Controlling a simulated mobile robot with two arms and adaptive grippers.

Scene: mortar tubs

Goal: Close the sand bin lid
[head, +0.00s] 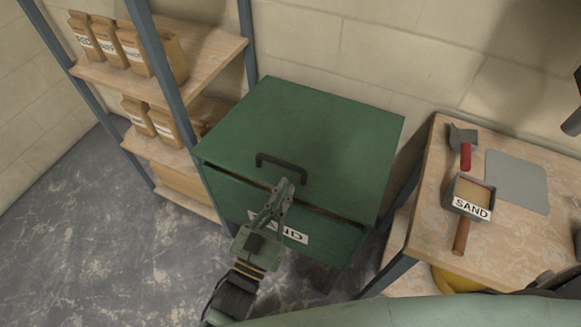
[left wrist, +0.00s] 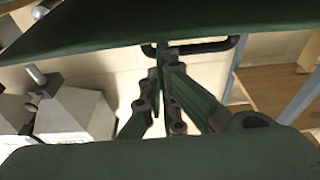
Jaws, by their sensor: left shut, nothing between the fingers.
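The green sand bin (head: 228,195) stands against the wall with a white SAND label on its front, partly covered by my arm. Its flat green lid (head: 300,130) lies over the top, with a thin dark gap along the front edge. A dark bar handle (head: 282,161) sits near the lid's front edge. My left gripper (head: 286,185) is shut and empty, its tips at the right part of the handle; I cannot tell whether they touch. In the left wrist view the shut fingers (left wrist: 163,55) are close to the handle (left wrist: 205,48), beside the lid (left wrist: 110,28). My right gripper is not in view.
A shelf (head: 215,50) with several labelled paper bags stands left of the bin. The floor at the front left is clear.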

